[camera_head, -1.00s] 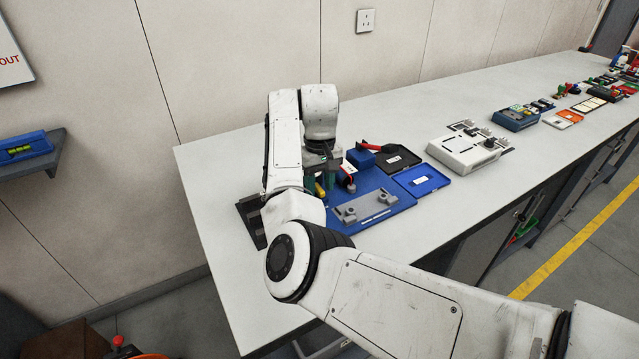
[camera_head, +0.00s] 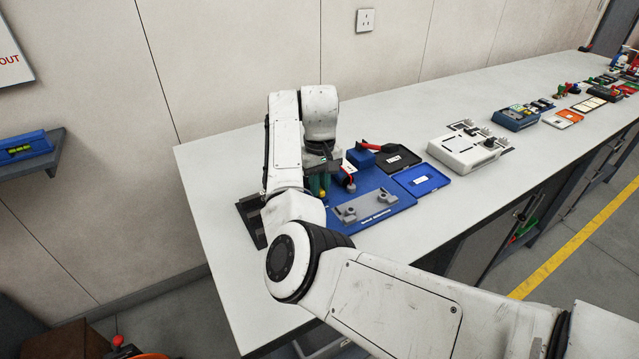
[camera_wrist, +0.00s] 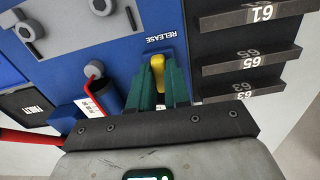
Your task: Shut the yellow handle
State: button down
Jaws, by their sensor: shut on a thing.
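The yellow handle (camera_wrist: 157,62) stands on the blue plate (camera_wrist: 105,45) just beside the word RELEASE in the wrist view. My gripper (camera_wrist: 160,72) has its green fingers on either side of the handle and is shut on it. The lower part of the handle is hidden between the fingers. In the head view only a small yellow end (camera_head: 323,194) of it shows below my gripper (camera_head: 318,186), and my arm covers part of the plate.
A dark stepped rack (camera_wrist: 245,60) with numbered ledges stands close to the right of my fingers in the wrist view. A grey fixture (camera_head: 364,207) sits on the plate.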

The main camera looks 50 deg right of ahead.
jog(key=m+p, duration=0.3)
jog(key=shift+r, duration=0.2)
jog(key=m+p, duration=0.1)
jog(key=m, duration=0.1)
jog(key=m+p, duration=0.1)
jog(key=m, duration=0.2)
jog(key=shift+w+a+f, duration=0.1)
jog(key=shift+a, duration=0.05)
jog(key=m+p, duration=0.1)
jog(key=m, duration=0.3)
jog(key=shift+w, duration=0.1)
jog(key=m+p, duration=0.1)
jog(key=m, duration=0.4)
jog(key=shift+w, duration=0.15)
jog(key=shift+m, duration=0.3)
jog(key=c, duration=1.1)
grip_release()
jog(key=shift+f, duration=0.1)
notch_tip(320, 180, up, 11)
jog(key=shift+f+b, duration=0.1)
jog(key=shift+b, duration=0.6)
